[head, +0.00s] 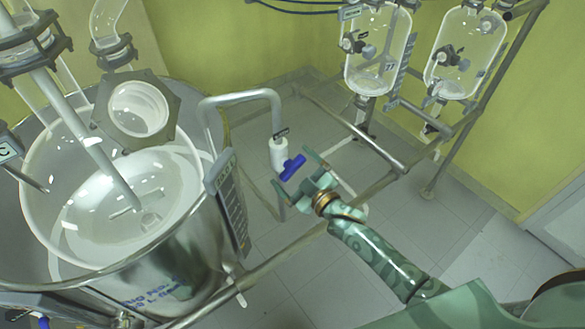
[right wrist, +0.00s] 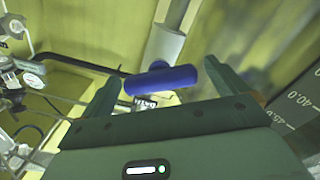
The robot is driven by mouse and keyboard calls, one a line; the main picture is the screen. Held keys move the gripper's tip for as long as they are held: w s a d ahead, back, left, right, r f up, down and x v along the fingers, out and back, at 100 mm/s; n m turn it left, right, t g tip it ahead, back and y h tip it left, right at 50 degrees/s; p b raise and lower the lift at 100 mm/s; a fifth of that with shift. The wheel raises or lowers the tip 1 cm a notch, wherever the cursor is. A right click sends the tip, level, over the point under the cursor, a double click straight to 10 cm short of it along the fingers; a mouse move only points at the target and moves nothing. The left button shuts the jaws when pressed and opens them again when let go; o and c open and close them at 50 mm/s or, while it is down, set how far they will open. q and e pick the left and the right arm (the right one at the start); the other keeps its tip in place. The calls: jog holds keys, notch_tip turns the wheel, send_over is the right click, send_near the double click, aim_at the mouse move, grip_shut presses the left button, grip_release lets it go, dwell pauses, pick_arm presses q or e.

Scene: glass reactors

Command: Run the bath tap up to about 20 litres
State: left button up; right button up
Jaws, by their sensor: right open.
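The bath tap has a blue lever handle (head: 293,167) on a white body (head: 278,152), at the end of a bent grey pipe (head: 240,98) beside the steel bath (head: 185,265). My right gripper (head: 296,172) is open at the handle, its fingers on either side. In the right wrist view the blue handle (right wrist: 165,80) lies across the gap between the open fingers (right wrist: 161,75). I cannot tell whether either finger touches it. A dark marked strip (head: 228,205) stands on the bath's side; its reading is too small to tell. My left gripper is not in view.
A large glass vessel (head: 45,185) sits inside the bath, with a stirrer shaft in it. Two hanging glass vessels (head: 378,50) (head: 465,50) are on a metal frame at the back right. A rail (head: 285,257) runs below my right arm. Tiled floor is clear at the right.

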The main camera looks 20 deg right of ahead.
jog(key=shift+w+a, duration=0.15)
jog(key=shift+w, duration=0.3)
jog(key=c, duration=1)
jog(key=shift+r+m, duration=0.1)
jog(key=shift+m, duration=0.2)
jog(key=shift+m+p, duration=0.9)
jog(key=shift+m, duration=0.3)
jog(key=shift+m+p, duration=0.55)
jog(key=shift+m, duration=1.15)
